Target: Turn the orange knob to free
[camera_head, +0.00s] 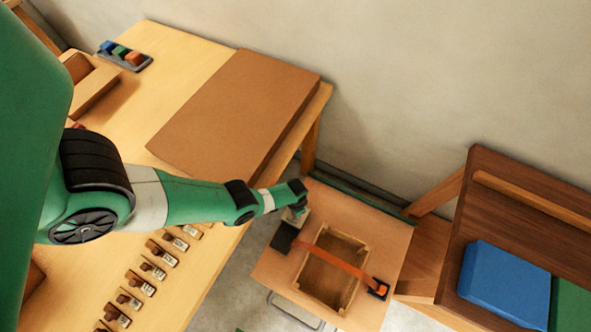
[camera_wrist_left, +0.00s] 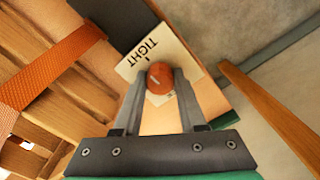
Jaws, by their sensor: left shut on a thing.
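The orange knob (camera_wrist_left: 160,78) is round with a short pale line on its face. It sits on a white plate (camera_wrist_left: 182,58) that bears the word TIGHT, beside the knob towards the upper left. My left gripper (camera_wrist_left: 160,84) is shut on the knob, one finger on each side. In the head view my left gripper (camera_head: 299,214) is at the far left corner of the strapped crate's board and hides the knob. An orange strap (camera_head: 342,262) runs from a dark block (camera_head: 284,237) across the open wooden crate (camera_head: 325,285) to a dark buckle (camera_head: 378,288). My right gripper is out of view.
A wooden table (camera_head: 185,70) on the left holds a large brown board (camera_head: 235,115), a tray of coloured blocks (camera_head: 125,56) and a row of small labelled pieces (camera_head: 152,268). A dark wooden bench (camera_head: 510,200) with a blue box (camera_head: 505,285) stands right.

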